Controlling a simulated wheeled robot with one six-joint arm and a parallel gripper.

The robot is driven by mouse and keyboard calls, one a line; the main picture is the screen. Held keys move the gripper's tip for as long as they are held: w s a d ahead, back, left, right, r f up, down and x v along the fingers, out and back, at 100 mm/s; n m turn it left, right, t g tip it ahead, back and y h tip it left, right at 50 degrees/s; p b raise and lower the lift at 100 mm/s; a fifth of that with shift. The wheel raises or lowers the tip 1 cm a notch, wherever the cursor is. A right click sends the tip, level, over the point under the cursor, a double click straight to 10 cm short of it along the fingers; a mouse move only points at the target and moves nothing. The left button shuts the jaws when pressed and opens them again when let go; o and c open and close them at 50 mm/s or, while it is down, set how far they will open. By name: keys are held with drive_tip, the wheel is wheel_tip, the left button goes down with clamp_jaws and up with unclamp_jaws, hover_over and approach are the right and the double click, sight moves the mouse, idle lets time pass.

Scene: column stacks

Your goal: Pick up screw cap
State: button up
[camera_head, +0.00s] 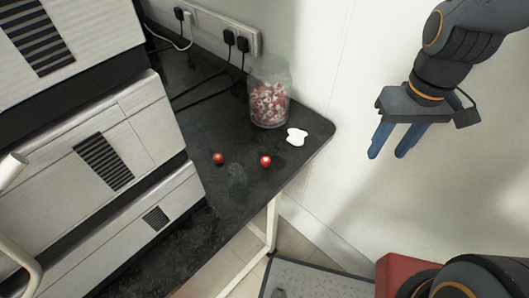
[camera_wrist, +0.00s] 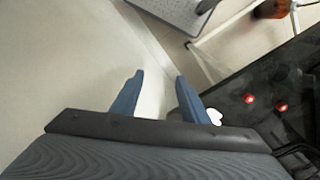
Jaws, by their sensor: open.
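Two small red screw caps lie apart on the black bench top: the left cap (camera_head: 218,158) is all red, and the right cap (camera_head: 265,160) shows a white spot on top. Two red caps also show at the right of the wrist view (camera_wrist: 249,98), (camera_wrist: 282,107). My gripper (camera_head: 387,154) is open and empty, off to the right of the bench in front of the pale wall. Its two blue fingers point down, well clear of both caps. In the wrist view my gripper (camera_wrist: 158,88) has nothing between its fingers.
A clear jar (camera_head: 269,92) of red and white caps stands at the back of the bench (camera_head: 240,185). A white lobed piece (camera_head: 296,137) lies near the bench's right corner. Plugs and cables (camera_head: 232,42) run along the back. Stacked white instruments (camera_head: 125,130) border the left.

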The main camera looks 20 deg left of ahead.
drive_tip(key=w+a+n, duration=0.1)
drive_tip(key=a+n, duration=1)
drive_tip(key=a, duration=0.4)
drive_tip(key=n, duration=0.7)
approach(265, 159)
drive_tip(key=shift+s+a+f, duration=0.1)
drive_tip(key=shift+s+f, duration=0.05)
drive_tip(key=shift+s+a+f+n, duration=0.1)
drive_tip(key=shift+f+n, duration=0.1)
drive_tip(key=shift+n, duration=0.2)
drive_tip(key=shift+f, duration=0.4)
drive_tip(key=shift+w+f+p, duration=0.15)
drive_tip(key=shift+f+p, duration=0.25)
drive_tip(key=shift+f, duration=1.2)
drive_tip(key=shift+w+f+p, duration=0.15)
drive_tip(key=shift+f+p, duration=0.2)
drive_tip(key=shift+f, duration=1.3)
clamp_jaws()
